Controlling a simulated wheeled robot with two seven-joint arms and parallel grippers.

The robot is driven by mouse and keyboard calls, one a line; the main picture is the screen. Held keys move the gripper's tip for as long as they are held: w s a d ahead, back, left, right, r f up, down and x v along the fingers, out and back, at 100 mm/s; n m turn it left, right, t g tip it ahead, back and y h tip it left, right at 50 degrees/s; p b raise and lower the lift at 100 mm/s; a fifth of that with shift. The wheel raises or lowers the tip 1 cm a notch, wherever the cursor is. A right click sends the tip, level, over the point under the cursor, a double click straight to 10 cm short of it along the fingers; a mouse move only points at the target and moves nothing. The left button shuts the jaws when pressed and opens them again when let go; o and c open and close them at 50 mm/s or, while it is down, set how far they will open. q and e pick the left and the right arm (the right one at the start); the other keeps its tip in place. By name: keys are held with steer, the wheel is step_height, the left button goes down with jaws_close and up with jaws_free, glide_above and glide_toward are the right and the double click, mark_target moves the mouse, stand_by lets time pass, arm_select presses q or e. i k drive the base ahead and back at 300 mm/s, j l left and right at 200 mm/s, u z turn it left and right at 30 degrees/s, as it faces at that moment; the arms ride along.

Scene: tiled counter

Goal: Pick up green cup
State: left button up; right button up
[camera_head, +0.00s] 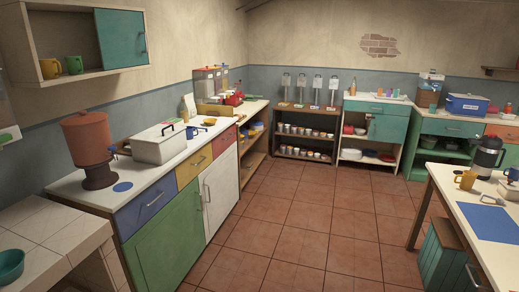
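A green cup (74,65) stands upright in the open part of a wall cabinet (85,74) at the upper left. The cabinet's teal door (122,38) is to the right of the cups. Neither of my grippers is in view.
Below the cabinet, a counter holds a terracotta dispenser (88,145) and a white lidded box (158,143). A tiled counter (45,232) with a teal bowl (10,266) is at the lower left. A table (450,192) stands at the right. The tiled floor (300,225) between is clear.

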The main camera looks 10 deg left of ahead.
mark_target(74, 64)
steer(key=i+u, duration=0.15)
steer(key=i, duration=0.5)
steer(key=i+l+u, duration=0.1)
steer(key=i, duration=0.5)
steer(key=i+l+u, duration=0.15)
steer(key=i, duration=0.5)
steer(key=l, duration=0.1)
